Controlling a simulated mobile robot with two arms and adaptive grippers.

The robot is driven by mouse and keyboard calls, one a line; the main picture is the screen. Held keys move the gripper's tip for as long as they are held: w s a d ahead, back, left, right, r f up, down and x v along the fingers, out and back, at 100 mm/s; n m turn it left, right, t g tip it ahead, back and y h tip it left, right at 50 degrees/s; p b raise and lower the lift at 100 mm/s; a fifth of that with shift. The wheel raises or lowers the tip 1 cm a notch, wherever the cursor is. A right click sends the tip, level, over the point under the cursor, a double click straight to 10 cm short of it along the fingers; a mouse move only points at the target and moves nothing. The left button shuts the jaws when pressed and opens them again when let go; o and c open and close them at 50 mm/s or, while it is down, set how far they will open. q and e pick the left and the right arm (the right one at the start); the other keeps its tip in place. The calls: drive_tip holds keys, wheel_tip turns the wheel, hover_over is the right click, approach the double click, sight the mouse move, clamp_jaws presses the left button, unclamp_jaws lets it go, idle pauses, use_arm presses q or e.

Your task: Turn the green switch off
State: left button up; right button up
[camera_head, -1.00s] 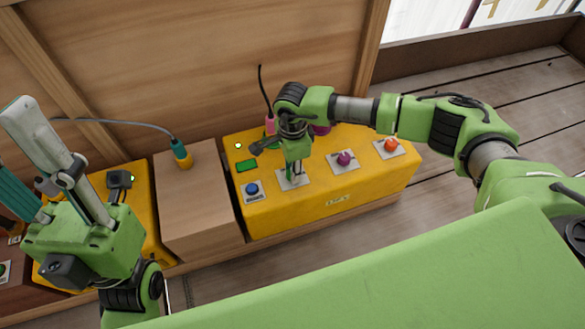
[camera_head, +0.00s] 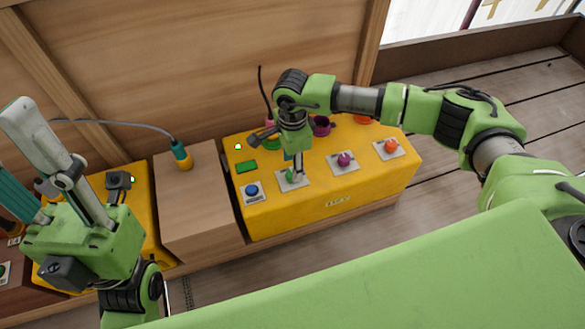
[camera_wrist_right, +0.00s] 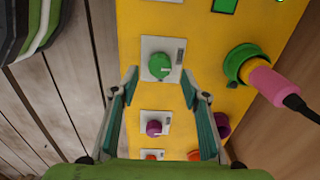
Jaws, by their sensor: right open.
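The green switch (camera_wrist_right: 159,66) is a round green knob on a white plate. In the right wrist view it lies ahead of my right gripper (camera_wrist_right: 158,80), centred between the two fingers, which are apart and empty. In the head view the green switch (camera_head: 290,177) is partly hidden under the right gripper (camera_head: 293,170), which points down over it on the yellow panel (camera_head: 320,205). I cannot tell the exact height of the fingertips above the plate. My left gripper (camera_head: 22,150) is at the far left with its fingers apart, away from the green switch.
Along the same panel are a blue button (camera_head: 252,190), a purple knob (camera_head: 344,159) and an orange-red knob (camera_head: 390,146). A pink plug with a black cable (camera_wrist_right: 268,82) sits in a green socket behind the switch. A wooden box (camera_head: 195,205) stands left.

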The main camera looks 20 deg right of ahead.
wheel_tip(320, 180, up, 8)
drive_tip(key=shift+r, duration=0.25)
idle(0.5)
